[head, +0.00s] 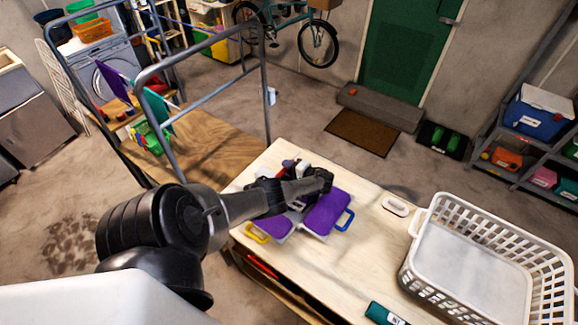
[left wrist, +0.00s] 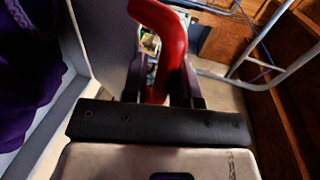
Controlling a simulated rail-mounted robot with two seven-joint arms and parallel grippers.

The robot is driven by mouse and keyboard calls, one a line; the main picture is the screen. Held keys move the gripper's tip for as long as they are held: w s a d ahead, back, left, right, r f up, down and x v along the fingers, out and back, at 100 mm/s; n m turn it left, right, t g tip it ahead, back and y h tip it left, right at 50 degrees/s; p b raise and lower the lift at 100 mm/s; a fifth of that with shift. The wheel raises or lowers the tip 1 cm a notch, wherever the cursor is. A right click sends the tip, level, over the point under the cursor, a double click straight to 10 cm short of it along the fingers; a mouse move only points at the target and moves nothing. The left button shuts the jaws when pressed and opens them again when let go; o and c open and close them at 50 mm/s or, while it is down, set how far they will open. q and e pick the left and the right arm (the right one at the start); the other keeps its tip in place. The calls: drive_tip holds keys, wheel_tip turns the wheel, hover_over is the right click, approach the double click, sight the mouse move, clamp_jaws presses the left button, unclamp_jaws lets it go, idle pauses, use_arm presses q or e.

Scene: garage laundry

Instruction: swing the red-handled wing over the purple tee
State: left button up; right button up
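A folding board lies on the pale wooden table (head: 365,262), with a purple tee (head: 325,212) spread over it; the tee's purple cloth also fills the left edge of the left wrist view (left wrist: 28,85). My left gripper (head: 288,168) is at the board's far left side and hides part of it. In the left wrist view the red handle (left wrist: 168,55) stands between the two dark fingers, which appear closed on it. A blue handle (head: 345,220) and a yellow handle (head: 257,234) show at other edges of the board. My right gripper is not in view.
A white laundry basket (head: 411,262) stands on the table's right part. A small white handle-shaped item (head: 396,206) and a green labelled item (head: 384,314) lie nearby. A grey-railed wooden cart (head: 215,150) stands close beyond the table's left edge.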

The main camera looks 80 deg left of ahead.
use_arm(q)
drive_tip(key=v, duration=1.4)
drive_tip(key=shift+b, duration=0.45)
drive_tip(key=shift+a, duration=0.1)
